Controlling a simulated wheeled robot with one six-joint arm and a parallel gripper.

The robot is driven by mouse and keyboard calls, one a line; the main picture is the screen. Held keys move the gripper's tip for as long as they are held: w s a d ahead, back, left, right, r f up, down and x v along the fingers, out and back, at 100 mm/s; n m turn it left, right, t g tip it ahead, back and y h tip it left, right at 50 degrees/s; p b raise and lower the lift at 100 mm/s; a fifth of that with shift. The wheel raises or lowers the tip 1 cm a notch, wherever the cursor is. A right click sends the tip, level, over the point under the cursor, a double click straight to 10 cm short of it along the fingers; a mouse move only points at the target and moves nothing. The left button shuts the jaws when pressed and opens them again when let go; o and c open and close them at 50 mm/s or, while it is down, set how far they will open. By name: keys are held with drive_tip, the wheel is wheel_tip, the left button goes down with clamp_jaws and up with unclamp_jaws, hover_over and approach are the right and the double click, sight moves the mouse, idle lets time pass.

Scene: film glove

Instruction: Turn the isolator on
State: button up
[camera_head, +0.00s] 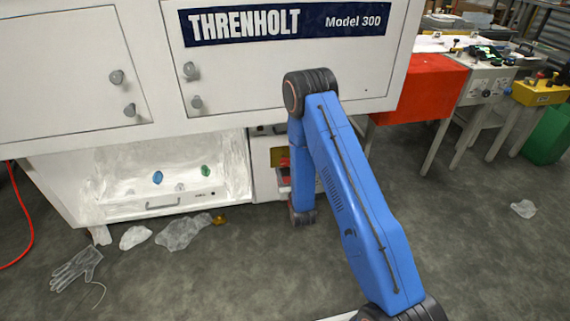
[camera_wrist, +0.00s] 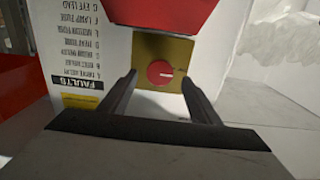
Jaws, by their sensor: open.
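The isolator is a round red knob (camera_wrist: 160,73) on a yellow plate (camera_wrist: 150,48); a short white mark on the knob points right in the wrist view. The plate also shows in the head view (camera_head: 279,157), low on the white cabinet, partly behind my blue arm. My gripper (camera_wrist: 160,82) is open, with one dark finger on each side of the knob in the picture. I cannot tell whether the fingers touch it. In the head view my gripper is hidden by the arm.
A red part (camera_wrist: 160,12) sits close beside the plate. An upside-down "FAULTS" label (camera_wrist: 78,85) is at left in the wrist view.

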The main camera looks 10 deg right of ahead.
sight(285, 163)
drive_tip(key=shift+w, duration=2.95)
drive_tip(key=c, duration=1.1)
